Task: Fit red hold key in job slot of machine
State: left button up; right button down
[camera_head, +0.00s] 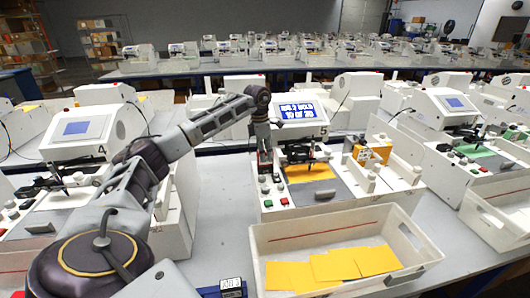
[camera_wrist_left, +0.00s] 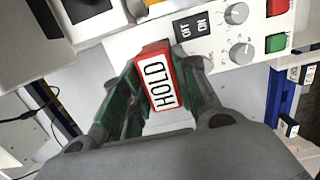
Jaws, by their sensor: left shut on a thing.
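My left gripper (camera_head: 265,165) is at the front left of machine 5 (camera_head: 280,207), pointing down over its control panel. In the left wrist view, its fingers (camera_wrist_left: 158,95) are shut on the red hold key (camera_wrist_left: 160,82), which has a white face reading HOLD. The key's far end is at the panel edge, beside the black OFF/ON plate (camera_wrist_left: 193,27). I cannot tell whether it touches the panel. The job slot cannot be made out. The machine's screen (camera_head: 298,110) shows HOLD in its text. My right gripper is not in view.
A white tray (camera_head: 410,248) with several orange sheets (camera_head: 335,265) stands in front of the machine. Dark keys with white labels (camera_wrist_left: 287,127) lie at the right in the wrist view. Machine 4 (camera_head: 85,135) and another machine (camera_head: 450,110) flank this one.

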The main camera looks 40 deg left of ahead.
pick_arm(q)
jog(key=shift+f, duration=0.3)
jog(key=o, duration=1.1)
jog(key=shift+c, duration=0.2)
jog(key=shift+r, duration=0.1)
notch_tip(320, 180, up, 12)
jog(key=s, duration=0.1)
jog(key=shift+a, duration=0.45)
jog(key=shift+f, duration=0.2)
dwell(0.4)
